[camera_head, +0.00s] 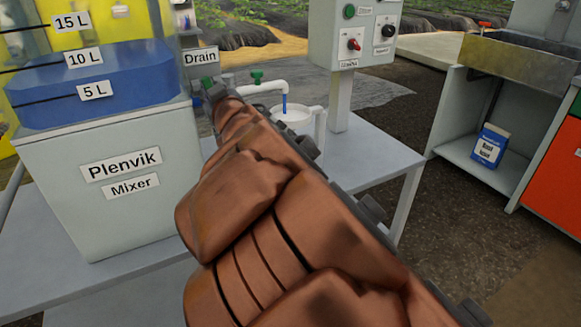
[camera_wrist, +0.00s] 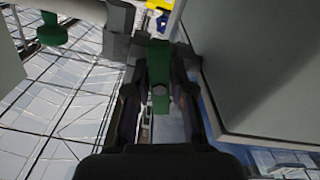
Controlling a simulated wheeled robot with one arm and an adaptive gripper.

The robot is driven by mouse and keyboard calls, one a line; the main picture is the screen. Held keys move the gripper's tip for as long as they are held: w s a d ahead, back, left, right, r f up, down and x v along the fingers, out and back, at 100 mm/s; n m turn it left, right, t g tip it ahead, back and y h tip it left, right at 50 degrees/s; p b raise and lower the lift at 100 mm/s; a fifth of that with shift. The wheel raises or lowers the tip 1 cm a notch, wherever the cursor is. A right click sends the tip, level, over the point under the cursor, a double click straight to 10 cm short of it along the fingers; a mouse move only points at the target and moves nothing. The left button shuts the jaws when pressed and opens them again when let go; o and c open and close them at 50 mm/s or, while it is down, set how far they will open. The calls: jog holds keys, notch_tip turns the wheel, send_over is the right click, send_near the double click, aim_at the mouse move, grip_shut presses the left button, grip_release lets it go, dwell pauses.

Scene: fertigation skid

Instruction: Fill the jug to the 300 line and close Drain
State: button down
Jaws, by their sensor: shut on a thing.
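My gripper (camera_wrist: 158,108) is shut on the green Drain handle (camera_wrist: 158,65), with a dark finger on each side of it. In the head view my arm hides most of the gripper, and a bit of green handle (camera_head: 207,83) shows below the "Drain" label (camera_head: 200,58). A white jug (camera_head: 292,118) stands on the bench under the white outlet pipe (camera_head: 262,88). A blue stream (camera_head: 285,103) runs from the pipe's end into the jug. The jug's lines and its level cannot be read. The mixer tank (camera_head: 85,200) holds blue liquid (camera_head: 120,85) between the 5 L and 10 L labels.
A second green handle (camera_head: 257,76) sits on the outlet pipe, close to my gripper. A grey control box (camera_head: 352,35) on a post stands behind the jug. A sink cabinet (camera_head: 530,55) with a blue and white package (camera_head: 490,146) is at right. The bench's right part (camera_head: 375,150) is clear.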

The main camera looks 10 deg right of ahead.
jog(key=m+b, duration=0.1)
jog(key=m, duration=0.3)
jog(key=shift+m, duration=0.4)
jog(key=c, duration=1)
grip_release()
jog(key=shift+o, duration=0.2)
jog(key=shift+s, duration=0.1)
jog(key=b+v, duration=0.1)
jog(key=v, duration=0.5)
jog(key=shift+s+b, duration=0.35)
jog(key=shift+s, duration=0.05)
jog(key=shift+d, duration=0.15)
